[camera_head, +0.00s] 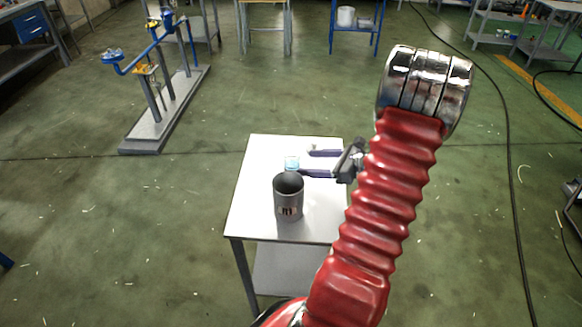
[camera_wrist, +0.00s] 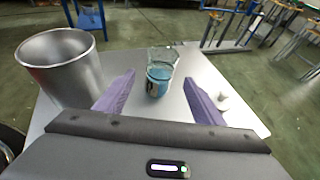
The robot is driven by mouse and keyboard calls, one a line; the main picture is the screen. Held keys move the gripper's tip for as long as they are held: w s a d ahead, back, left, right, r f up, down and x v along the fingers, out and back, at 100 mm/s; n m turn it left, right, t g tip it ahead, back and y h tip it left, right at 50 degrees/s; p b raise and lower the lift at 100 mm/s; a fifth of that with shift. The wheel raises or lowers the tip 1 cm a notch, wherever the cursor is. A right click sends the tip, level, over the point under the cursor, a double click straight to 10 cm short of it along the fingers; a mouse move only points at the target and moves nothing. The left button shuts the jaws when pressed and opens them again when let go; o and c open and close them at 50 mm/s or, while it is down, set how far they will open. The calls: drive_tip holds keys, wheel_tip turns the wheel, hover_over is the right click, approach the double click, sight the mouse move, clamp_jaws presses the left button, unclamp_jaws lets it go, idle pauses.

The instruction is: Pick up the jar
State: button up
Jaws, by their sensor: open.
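In the head view the jar (camera_head: 292,163) shows just behind the grey cup and beside my gripper's fingertips. In the wrist view the jar (camera_wrist: 158,76) is between and a little beyond the two purple fingers, touching neither as far as I can tell. My gripper (camera_head: 308,163) is open and empty, reaching in from the right; its fingers also show in the wrist view (camera_wrist: 160,82).
A dark grey metal cup (camera_head: 288,200) stands on the white table (camera_head: 262,190) in front of the jar; the wrist view shows it at left (camera_wrist: 60,68). A small white object (camera_wrist: 223,101) lies by the right finger. A blue eyewash stand (camera_head: 160,70) is far left.

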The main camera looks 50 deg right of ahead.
sight(299, 163)
drive_tip(key=x, duration=0.6)
drive_tip(key=shift+w+f, duration=0.15)
drive_tip(key=shift+w, duration=0.1)
drive_tip(key=shift+a, duration=0.1)
drive_tip(key=shift+x, duration=2.65)
drive_tip(key=shift+f, duration=0.1)
drive_tip(key=c, duration=1.2)
